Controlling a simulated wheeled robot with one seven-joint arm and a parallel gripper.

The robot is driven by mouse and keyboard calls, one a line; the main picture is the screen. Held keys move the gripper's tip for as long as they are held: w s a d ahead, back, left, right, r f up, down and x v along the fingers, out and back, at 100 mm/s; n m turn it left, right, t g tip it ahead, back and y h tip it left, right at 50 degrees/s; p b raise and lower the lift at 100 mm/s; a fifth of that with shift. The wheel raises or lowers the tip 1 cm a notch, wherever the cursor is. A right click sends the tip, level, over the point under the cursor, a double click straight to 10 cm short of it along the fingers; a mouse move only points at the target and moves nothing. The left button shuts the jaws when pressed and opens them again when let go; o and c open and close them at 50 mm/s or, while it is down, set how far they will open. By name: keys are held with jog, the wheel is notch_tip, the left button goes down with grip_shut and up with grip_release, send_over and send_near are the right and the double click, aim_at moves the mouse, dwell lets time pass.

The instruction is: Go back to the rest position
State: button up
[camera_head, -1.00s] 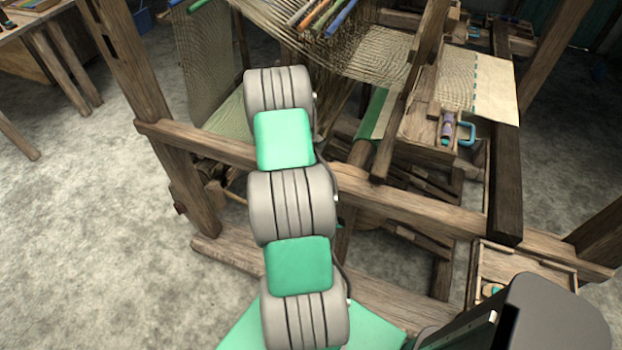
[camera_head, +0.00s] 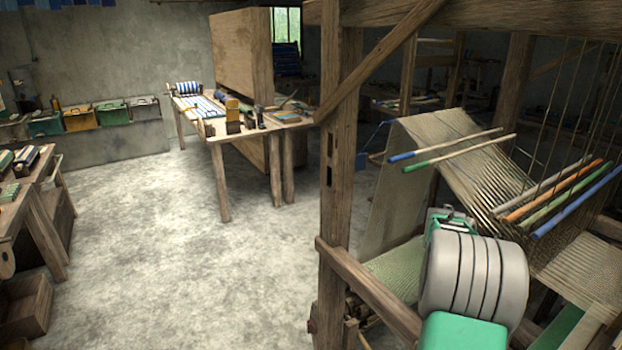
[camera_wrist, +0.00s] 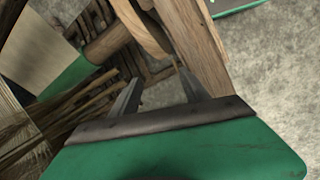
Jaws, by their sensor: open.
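My gripper (camera_wrist: 155,88) shows in the wrist view with its two grey fingers apart and nothing between them. Its green body fills the bottom of that view. The fingers point toward a wooden beam (camera_wrist: 205,45) of the loom; I cannot tell whether they touch it. In the head view my arm rises at the lower right in front of the wooden handloom (camera_head: 340,190), and the gripper itself is out of sight there. The loom carries beige woven cloth (camera_head: 385,195) and several coloured rods (camera_head: 555,195).
Open concrete floor (camera_head: 190,260) lies left of the loom. A work table (camera_head: 245,135) with tools and striped cloth stands behind it. Another bench (camera_head: 45,205) is at the left edge. Coloured bins (camera_head: 80,119) line the back wall. Loom posts and beams crowd close around my arm.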

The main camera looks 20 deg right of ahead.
jog(key=w+a+r+n+t+b, duration=0.15)
jog(key=a+r, duration=0.25)
jog(key=a, duration=0.7)
jog(key=w+a+r+t, duration=0.2)
jog(key=a+r, duration=0.1)
jog(key=a, duration=0.8)
jog(key=s+a+t+y, duration=0.1)
jog(key=s+a, duration=0.3)
jog(key=a, duration=0.4)
jog(key=s+a+t, duration=0.1)
jog(key=s+a, duration=0.3)
jog(key=a, duration=0.4)
jog(key=shift+a+f+y, duration=0.15)
jog(key=shift+a+y, duration=0.15)
jog(key=shift+y, duration=0.1)
